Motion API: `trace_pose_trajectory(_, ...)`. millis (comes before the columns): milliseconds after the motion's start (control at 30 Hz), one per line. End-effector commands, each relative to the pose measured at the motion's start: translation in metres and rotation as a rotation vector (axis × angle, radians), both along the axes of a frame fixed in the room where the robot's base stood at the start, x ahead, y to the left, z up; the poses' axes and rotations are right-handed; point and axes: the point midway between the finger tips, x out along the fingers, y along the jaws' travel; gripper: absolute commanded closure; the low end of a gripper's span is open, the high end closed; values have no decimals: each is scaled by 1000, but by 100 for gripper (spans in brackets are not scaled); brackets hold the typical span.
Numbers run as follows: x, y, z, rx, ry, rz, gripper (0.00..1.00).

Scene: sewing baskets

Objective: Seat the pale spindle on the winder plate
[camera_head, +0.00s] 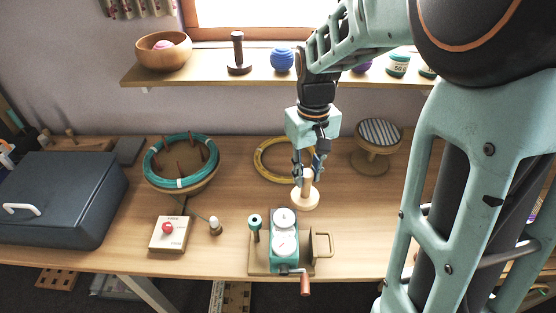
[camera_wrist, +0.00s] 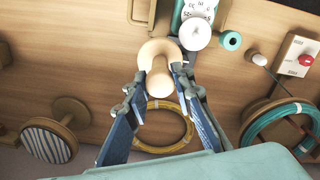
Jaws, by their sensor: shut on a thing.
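The pale spindle (camera_head: 305,196) is light wood, with a wide round base below and a shaft above. My gripper (camera_head: 308,172) is shut on its shaft, and the spindle looks upright. In the wrist view the spindle (camera_wrist: 158,50) shows between my fingers (camera_wrist: 158,80), base away from the palm. I cannot tell whether the base is clear of the table. The teal winder (camera_head: 276,262) stands in front and to the left of the spindle. Its round white plate (camera_head: 284,217) is bare; in the wrist view the plate (camera_wrist: 197,33) lies just beside the spindle base.
A yellow hoop (camera_head: 258,158) lies behind the spindle. A striped-top stool (camera_head: 378,132) is to the right, a teal-wound ring stand (camera_head: 181,161) to the left. A red-button box (camera_head: 169,233), small white spool (camera_head: 215,226) and dark case (camera_head: 60,195) are further left. A shelf (camera_head: 195,72) runs behind.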

Motion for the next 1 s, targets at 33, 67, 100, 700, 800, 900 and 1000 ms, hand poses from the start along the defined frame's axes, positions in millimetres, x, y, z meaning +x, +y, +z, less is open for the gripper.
trace_pose_trajectory(33,-6,12,20,1,-7,69,100)
trace_pose_trajectory(67,-11,17,29,1,-6,109,100)
trace_pose_trajectory(100,-17,24,39,2,-4,159,100)
trace_pose_trajectory(700,-44,48,60,8,5,360,100)
trace_pose_trajectory(800,-44,48,50,8,5,360,100)
trace_pose_trajectory(900,-44,48,39,8,5,359,100)
trace_pose_trajectory(1000,-44,47,30,8,5,359,100)
